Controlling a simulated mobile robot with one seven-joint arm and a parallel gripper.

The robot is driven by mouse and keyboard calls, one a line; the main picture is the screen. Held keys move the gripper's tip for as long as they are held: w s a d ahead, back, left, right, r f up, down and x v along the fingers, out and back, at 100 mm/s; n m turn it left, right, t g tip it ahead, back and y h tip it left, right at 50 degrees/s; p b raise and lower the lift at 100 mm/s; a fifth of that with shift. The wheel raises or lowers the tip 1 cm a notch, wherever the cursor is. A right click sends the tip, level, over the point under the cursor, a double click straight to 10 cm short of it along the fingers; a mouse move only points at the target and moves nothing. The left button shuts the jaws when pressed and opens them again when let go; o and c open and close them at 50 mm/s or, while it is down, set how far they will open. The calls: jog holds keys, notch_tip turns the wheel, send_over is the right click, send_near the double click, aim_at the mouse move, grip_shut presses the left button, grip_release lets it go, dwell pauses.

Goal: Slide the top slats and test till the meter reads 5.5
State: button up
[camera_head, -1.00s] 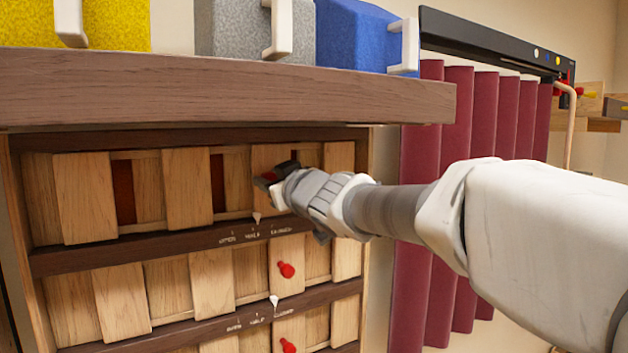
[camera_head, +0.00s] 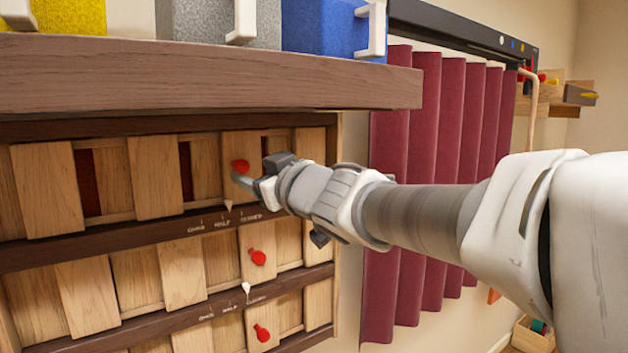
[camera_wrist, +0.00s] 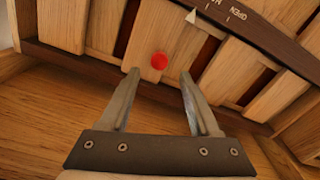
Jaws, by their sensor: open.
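The top row of wooden slats (camera_head: 154,178) is at the upper left in the head view, with dark red gaps between some slats. A red knob (camera_head: 241,166) stands on a slat of this row, and it also shows in the wrist view (camera_wrist: 159,61). A white pointer (camera_head: 228,206) sits on the dark rail below, by a scale with small lettering. My gripper (camera_head: 238,180) is open and empty just beside the red knob. In the wrist view the knob lies just beyond the fingertips, apart from them. No meter reading can be made out.
Lower slat rows carry red knobs (camera_head: 257,257) (camera_head: 262,333). A thick wooden shelf (camera_head: 200,82) overhangs the slats, holding yellow, grey and blue blocks with white handles. A maroon pleated curtain (camera_head: 425,150) hangs to the right, behind my arm.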

jog(key=v, duration=1)
jog(key=shift+p, duration=0.45)
jog(key=shift+d, duration=0.1)
jog(key=s+d+f+m+h+b, duration=0.2)
jog(key=d+f+m+h, duration=0.8)
jog(key=d, duration=0.7)
jog(key=s+d+f+m+g+b, duration=0.1)
jog(key=s+d+f+g, duration=0.1)
jog(key=s+f+g, duration=0.6)
jog(key=s+f, duration=0.7)
jog(key=f, duration=0.3)
jog(key=shift+s+d+g+h+b, duration=0.15)
jog(key=shift+s+g+h+b, duration=0.15)
jog(key=shift+g+h, duration=0.1)
grip_shut()
